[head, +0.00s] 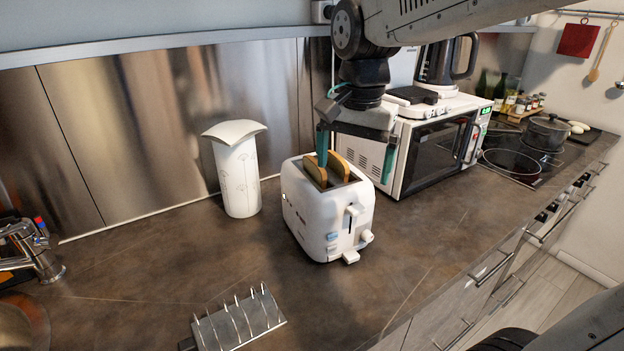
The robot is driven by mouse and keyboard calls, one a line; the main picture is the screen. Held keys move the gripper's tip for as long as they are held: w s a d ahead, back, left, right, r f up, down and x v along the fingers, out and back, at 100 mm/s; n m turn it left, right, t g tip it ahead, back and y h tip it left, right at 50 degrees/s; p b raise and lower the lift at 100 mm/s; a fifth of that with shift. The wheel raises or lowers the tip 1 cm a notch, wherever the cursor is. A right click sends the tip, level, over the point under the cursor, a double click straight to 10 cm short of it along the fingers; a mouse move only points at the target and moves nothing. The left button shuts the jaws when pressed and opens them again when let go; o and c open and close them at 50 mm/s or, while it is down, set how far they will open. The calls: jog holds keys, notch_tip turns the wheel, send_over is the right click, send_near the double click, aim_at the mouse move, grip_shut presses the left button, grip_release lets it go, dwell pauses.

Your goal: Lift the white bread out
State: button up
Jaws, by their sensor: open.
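A white toaster (325,213) stands on the dark counter. Two slices of bread with tan faces and darker crusts stand upright in its slots, the left slice (316,173) and the right slice (338,165). I cannot tell which one is the white bread. My gripper (355,157) points down over the toaster, open, with one teal finger at each side. The left finger appears close to the top of the left slice, and the right finger is beyond the toaster's right edge in the picture. I cannot tell whether it touches the bread.
A white microwave (433,150) stands close behind and right of the toaster, with a kettle (447,62) on it. A metal toast rack (238,320) lies in front. The counter (140,265) is clear at left.

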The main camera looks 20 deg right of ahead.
aim_at(314, 177)
jog(key=w+a+f+m, duration=0.1)
jog(key=w+f+m, duration=0.2)
jog(key=w+m, duration=0.7)
jog(key=w+f+n, duration=0.1)
jog(key=f, duration=0.1)
jog(key=w+f, duration=0.1)
jog(key=f, duration=0.2)
jog(key=w+f+n, duration=0.1)
jog(key=f, duration=0.1)
jog(key=shift+w+a+f+n+g, duration=0.2)
jog(key=shift+a+f+n+g, duration=0.1)
jog(key=shift+a+f, duration=0.1)
jog(key=c, duration=0.4)
